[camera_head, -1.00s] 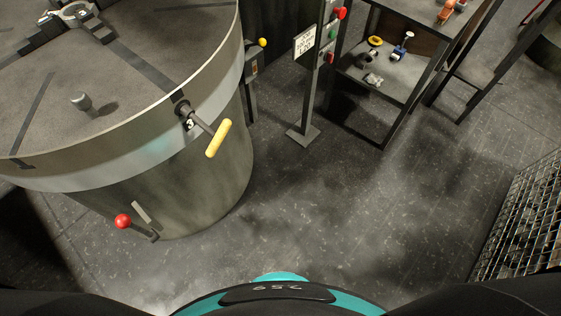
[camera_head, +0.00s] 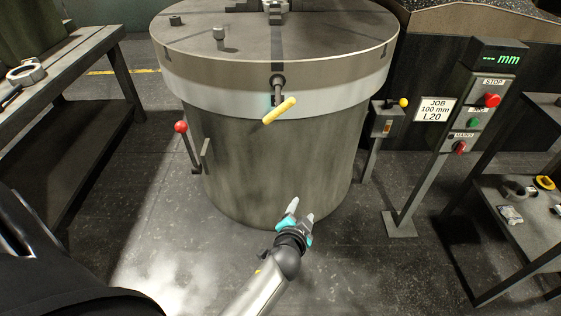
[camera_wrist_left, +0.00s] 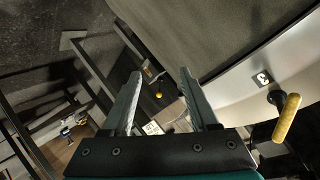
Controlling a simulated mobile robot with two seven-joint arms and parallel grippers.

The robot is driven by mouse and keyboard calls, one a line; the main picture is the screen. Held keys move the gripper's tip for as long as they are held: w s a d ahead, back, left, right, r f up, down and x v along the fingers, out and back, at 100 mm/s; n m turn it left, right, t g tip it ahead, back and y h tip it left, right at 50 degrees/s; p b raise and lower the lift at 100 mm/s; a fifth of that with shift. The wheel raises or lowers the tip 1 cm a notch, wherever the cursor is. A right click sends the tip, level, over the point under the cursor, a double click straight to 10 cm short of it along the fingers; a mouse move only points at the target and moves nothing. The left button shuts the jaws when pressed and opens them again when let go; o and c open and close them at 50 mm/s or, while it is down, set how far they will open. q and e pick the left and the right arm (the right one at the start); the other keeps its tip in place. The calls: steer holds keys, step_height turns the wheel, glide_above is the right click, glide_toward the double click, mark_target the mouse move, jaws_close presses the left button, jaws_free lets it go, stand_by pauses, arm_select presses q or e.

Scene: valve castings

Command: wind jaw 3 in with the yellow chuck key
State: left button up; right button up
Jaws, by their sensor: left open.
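The yellow chuck key (camera_head: 280,110) is seated in the socket on the rim of the big round chuck (camera_head: 200,85), with its yellow handle slanting outward. It also shows at the right of the left wrist view (camera_wrist_left: 287,117), near a plate marked 3 (camera_wrist_left: 262,79). A jaw (camera_head: 277,16) shows at the top edge, in line with the key's slot; its far part is cut off. My left gripper (camera_head: 302,210) is open and empty, low in front of the chuck's drum and well below the key. It does not touch the key. My right gripper is out of view.
A red-knobbed lever (camera_head: 181,127) sticks out at the drum's left. A yellow-knobbed post (camera_head: 403,102) and a control stand (camera_head: 467,120) with red and green buttons stand right. A workbench (camera_head: 60,70) is at left, a shelf (camera_head: 530,215) at right. Floor in front is clear.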

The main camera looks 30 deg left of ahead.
arm_select(q)
steer(key=w+a+r+t+y+b, duration=0.3)
steer(key=w+a+r+b, duration=0.1)
steer(key=r, duration=0.4)
steer(key=n+t+y+b, duration=0.1)
steer(key=n+y+b, duration=0.2)
steer(key=y, duration=0.1)
glide_toward(279, 114)
steer(key=x, duration=0.2)
steer(key=shift+m, duration=0.3)
steer(key=p+x, duration=0.1)
steer(key=x, duration=0.4)
steer(key=shift+a, duration=0.1)
steer(key=shift+x, duration=1)
steer(key=shift+b+x, duration=0.4)
steer(key=shift+x, duration=0.45)
steer(key=shift+w+a, duration=0.1)
steer(key=shift+w, duration=0.05)
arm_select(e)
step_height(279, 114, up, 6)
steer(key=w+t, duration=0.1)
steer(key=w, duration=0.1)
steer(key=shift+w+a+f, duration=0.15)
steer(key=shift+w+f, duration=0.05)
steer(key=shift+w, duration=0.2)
arm_select(q)
steer(key=shift+c, duration=0.2)
jaws_close()
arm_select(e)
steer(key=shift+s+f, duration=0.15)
